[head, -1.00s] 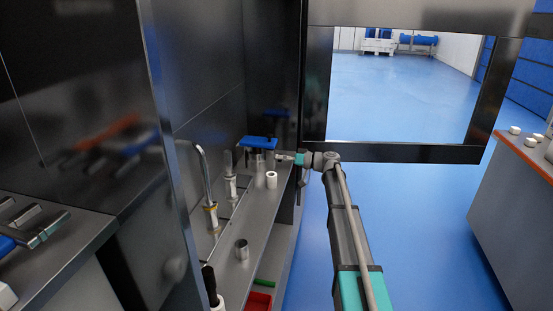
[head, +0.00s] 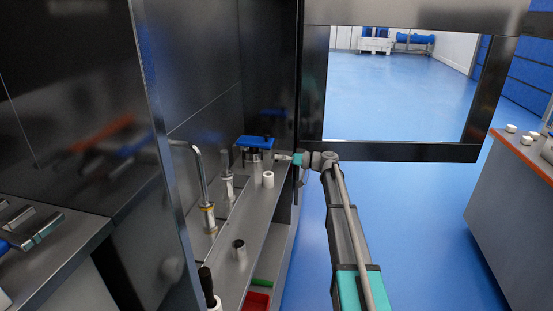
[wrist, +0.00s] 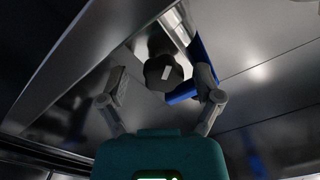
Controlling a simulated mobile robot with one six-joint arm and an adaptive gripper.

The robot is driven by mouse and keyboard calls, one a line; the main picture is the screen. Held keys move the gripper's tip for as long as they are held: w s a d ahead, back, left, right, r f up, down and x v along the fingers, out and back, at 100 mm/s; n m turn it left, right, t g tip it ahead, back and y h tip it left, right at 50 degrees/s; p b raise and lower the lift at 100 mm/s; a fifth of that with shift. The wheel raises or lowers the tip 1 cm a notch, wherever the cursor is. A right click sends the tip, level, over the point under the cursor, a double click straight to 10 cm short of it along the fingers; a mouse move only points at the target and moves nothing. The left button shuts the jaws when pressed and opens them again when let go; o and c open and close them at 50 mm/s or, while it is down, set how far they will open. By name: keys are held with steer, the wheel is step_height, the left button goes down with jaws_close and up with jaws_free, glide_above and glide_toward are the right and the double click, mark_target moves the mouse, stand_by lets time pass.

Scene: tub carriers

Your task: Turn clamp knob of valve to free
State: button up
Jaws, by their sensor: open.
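A dark lobed clamp knob (wrist: 164,72) with a white mark on its face shows in the wrist view. It is ahead of my gripper (wrist: 162,87), whose two fingers are spread to either side of it. The knob looks untouched; the exact gap is hard to judge. A blue part (wrist: 188,86) lies beside the right finger and is partly hidden by it. In the head view my gripper (head: 283,157) is at the far end of the bench, beside a blue-topped fixture (head: 257,141). The knob is too small or hidden to make out there.
On the grey bench (head: 228,275) stand a white cylinder (head: 268,180), a metal cup (head: 239,250) and a curved metal pipe (head: 200,170). A dark wall closes the left side. A dark-framed window (head: 400,152) is behind my arm.

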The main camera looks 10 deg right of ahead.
steer(key=v, duration=1.1)
steer(key=shift+d, duration=0.45)
steer(key=shift+s, duration=0.1)
